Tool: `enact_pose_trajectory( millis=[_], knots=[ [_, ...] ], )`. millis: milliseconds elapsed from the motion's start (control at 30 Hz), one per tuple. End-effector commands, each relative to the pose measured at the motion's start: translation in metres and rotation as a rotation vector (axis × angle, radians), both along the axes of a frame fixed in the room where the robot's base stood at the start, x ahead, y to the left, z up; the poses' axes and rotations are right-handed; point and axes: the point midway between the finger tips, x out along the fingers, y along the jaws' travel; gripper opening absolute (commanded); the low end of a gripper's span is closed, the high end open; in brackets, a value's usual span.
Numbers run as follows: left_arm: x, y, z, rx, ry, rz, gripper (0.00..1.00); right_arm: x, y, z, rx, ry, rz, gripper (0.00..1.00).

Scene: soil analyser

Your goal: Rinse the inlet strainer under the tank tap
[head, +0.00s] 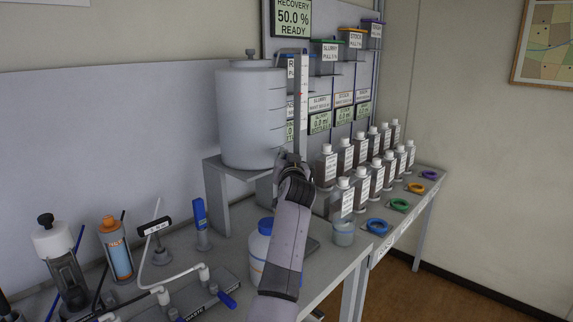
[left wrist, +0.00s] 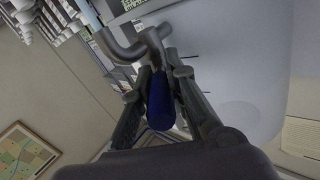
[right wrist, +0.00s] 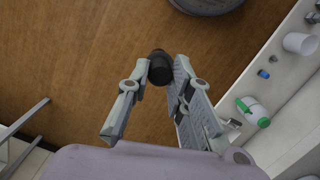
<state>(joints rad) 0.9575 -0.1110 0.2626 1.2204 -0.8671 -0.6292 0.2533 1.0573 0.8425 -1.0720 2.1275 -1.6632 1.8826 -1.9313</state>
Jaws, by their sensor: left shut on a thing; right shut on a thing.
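The white tank (head: 252,117) stands on a grey stand at the back of the bench. My left gripper (head: 291,158) is at the tank's right side, partly hidden by its own arm. In the left wrist view, my left gripper (left wrist: 158,82) is shut on the blue lever (left wrist: 160,100) of the grey tap (left wrist: 125,47), beside the tank wall (left wrist: 240,75). In the right wrist view, my right gripper (right wrist: 160,80) is shut on a small dark cylinder (right wrist: 159,67), seemingly the inlet strainer, above the wooden floor. The right gripper is outside the head view. No water stream is discernible.
Several brown bottles (head: 345,200) stand in rows right of the tank, with coloured rings (head: 399,205) along the bench edge. White tubing (head: 160,285) and cylinders crowd the bench's left. A green-capped bottle (right wrist: 250,110) and white cup (right wrist: 298,43) stand on another surface.

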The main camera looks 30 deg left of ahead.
Motion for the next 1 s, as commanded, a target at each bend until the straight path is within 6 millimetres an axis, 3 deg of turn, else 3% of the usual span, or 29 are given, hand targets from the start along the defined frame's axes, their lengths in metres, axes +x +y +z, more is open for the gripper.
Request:
enact_pose_trajectory(
  millis=[300,333,467,800,1000],
  knots=[
    [0.000,0.000,-0.002,-0.002,0.004,0.000,0.00,0.000,0.000,0.000,0.000,0.000,0.000,0.00],
    [0.000,0.000,-0.002,-0.002,0.004,0.000,0.15,0.000,0.000,0.000,0.000,0.000,0.000,0.00],
    [0.000,0.000,-0.001,-0.002,0.003,0.001,0.24,0.000,0.000,0.000,0.000,0.000,0.000,0.00],
    [-0.001,-0.001,0.000,0.000,0.000,0.000,0.24,0.000,0.000,0.000,0.000,0.000,0.000,0.00],
    [-0.018,-0.012,-0.001,-0.001,-0.001,0.000,0.24,0.000,0.000,0.000,0.000,0.000,0.000,0.00]
  ],
)
